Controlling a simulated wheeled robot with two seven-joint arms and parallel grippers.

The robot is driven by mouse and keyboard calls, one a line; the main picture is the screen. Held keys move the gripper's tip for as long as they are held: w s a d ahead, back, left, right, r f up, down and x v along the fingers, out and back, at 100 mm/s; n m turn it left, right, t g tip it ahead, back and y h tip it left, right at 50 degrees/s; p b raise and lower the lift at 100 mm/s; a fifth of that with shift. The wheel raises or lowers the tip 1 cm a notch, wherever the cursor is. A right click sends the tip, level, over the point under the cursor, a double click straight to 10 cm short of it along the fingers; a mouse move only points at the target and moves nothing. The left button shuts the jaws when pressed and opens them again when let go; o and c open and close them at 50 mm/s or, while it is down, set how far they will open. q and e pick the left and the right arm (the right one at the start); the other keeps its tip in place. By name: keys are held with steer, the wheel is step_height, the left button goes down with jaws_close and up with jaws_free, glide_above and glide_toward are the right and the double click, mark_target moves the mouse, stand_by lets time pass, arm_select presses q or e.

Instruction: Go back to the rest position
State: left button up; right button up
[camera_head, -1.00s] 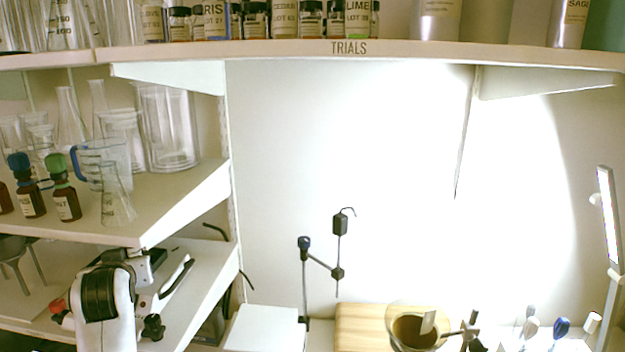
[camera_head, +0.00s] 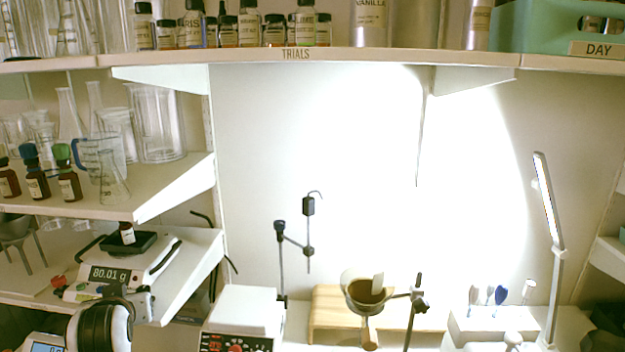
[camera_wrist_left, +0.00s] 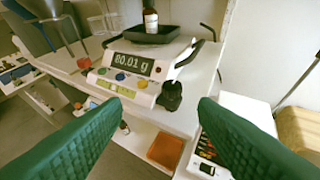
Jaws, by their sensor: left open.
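My left gripper (camera_wrist_left: 163,108) shows in the left wrist view as two green ridged fingers spread wide apart. Nothing is between them. They are in front of a balance (camera_wrist_left: 130,75) that reads 80.01 g, apart from it. A small brown bottle (camera_wrist_left: 150,20) with a white label stands upright in the black tray (camera_wrist_left: 160,36) on the balance. In the head view the balance (camera_head: 110,273) and the bottle (camera_head: 127,233) show at the left. My right gripper is in neither view.
Several capped brown bottles (camera_head: 68,186) and glassware stand on the left shelf (camera_head: 165,190). A white hotplate (camera_head: 243,311) and a wooden stand (camera_head: 327,306) with a funnel are at the bottom. A lamp (camera_head: 550,215) stands right. The upper shelf (camera_head: 400,58) spans the top.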

arm_select(q)
steer(key=s+d+f+m+g+h, duration=0.1)
steer(key=s+d+f+m+g, duration=0.1)
steer(key=s+d+f, duration=0.4)
steer(key=s+d+f+m+g+h, duration=0.1)
steer(key=s+d+f+m+h, duration=0.1)
steer(key=s+f, duration=0.7)
steer(key=s+d+f+m+g+h, duration=0.15)
steer(key=s+d+f, duration=0.25)
steer(key=s, duration=0.5)
steer(key=s+d+f+m+g+h, duration=0.1)
steer(key=s+d+f+g, duration=0.25)
steer(key=s, duration=0.45)
step_height(320, 180, down, 27)
steer(key=s+g, duration=0.1)
steer(key=s, duration=0.1)
steer(key=s+a+f+g, duration=0.1)
steer(key=s+a+f, duration=0.2)
steer(key=s+f, duration=1.2)
steer(key=shift+s, duration=0.35)
